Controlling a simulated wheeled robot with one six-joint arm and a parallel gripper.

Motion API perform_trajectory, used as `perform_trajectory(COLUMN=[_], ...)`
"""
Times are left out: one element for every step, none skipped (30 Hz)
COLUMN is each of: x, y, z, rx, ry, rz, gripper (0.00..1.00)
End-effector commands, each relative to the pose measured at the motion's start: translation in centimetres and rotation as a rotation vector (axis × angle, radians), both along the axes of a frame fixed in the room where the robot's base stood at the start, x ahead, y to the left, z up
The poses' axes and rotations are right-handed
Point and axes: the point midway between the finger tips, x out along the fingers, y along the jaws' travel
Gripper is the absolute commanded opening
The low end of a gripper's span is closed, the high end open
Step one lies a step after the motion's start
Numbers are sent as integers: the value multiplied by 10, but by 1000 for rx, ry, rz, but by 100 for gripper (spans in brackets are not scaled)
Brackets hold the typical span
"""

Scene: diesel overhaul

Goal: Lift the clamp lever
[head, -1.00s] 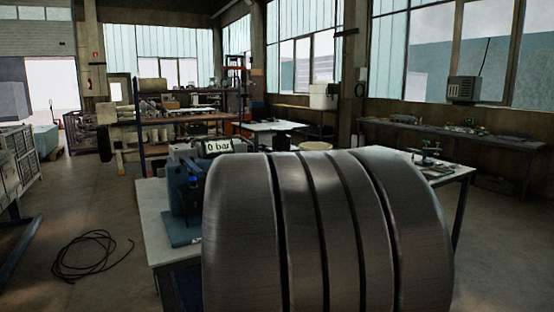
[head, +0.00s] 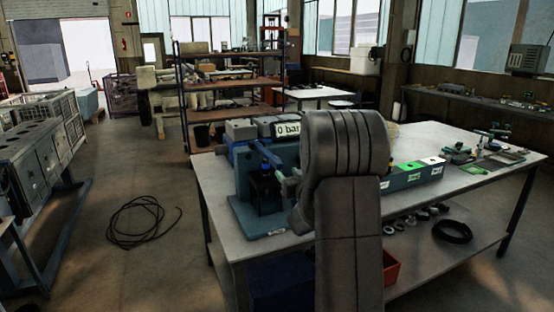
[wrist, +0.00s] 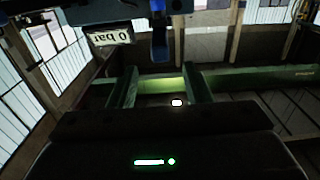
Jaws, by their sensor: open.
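A blue-grey test device (head: 250,180) stands on the bench, with a dark block carrying a blue knob (head: 265,166) at its front. Its "0 bar" display (head: 288,129) shows behind my arm, and also in the wrist view (wrist: 110,38). An upright blue bar with a dark end (wrist: 159,35) is at the top centre of the wrist view; I cannot tell whether it is the clamp lever. My gripper (wrist: 160,82) is open and seems empty, its dark green fingers below that bar and apart from it in the picture. In the head view my arm hides it.
The white bench (head: 440,155) carries a row of labelled boxes (head: 415,175) and small tools on the right. A red bin (head: 390,268) and several rings sit on its lower shelf. A coiled cable (head: 143,220) lies on the floor at left, with open floor around it.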

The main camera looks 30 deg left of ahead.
Motion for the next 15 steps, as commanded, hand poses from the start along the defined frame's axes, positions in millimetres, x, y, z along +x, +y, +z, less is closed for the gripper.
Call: perform_trajectory(x=[6, 10, 15, 19, 23, 28, 32, 36, 41, 44, 48, 52, 56, 58, 62], y=[8, 13, 19, 23, 28, 34, 38, 43, 49, 53, 57, 62, 65, 68, 72], z=[2, 2, 2, 2, 2, 2, 2, 2, 2, 2, 2, 2, 2, 2, 2], rx=[-1, -1, -1, -1, -1, -1, -2, -2, -2, -1, -2, -2, -2, -1, -1], ry=[1, 1, 1, 2, 1, 1, 1, 1, 1, 1, 1, 1, 1, 2, 1], rz=[2, 1, 1, 0, 0, 0, 0, 0, 0, 0, 0, -1, -1, -2, -2], gripper=[45, 45, 45, 45, 45, 45, 45, 45, 45, 45, 45, 45, 45, 45, 45])
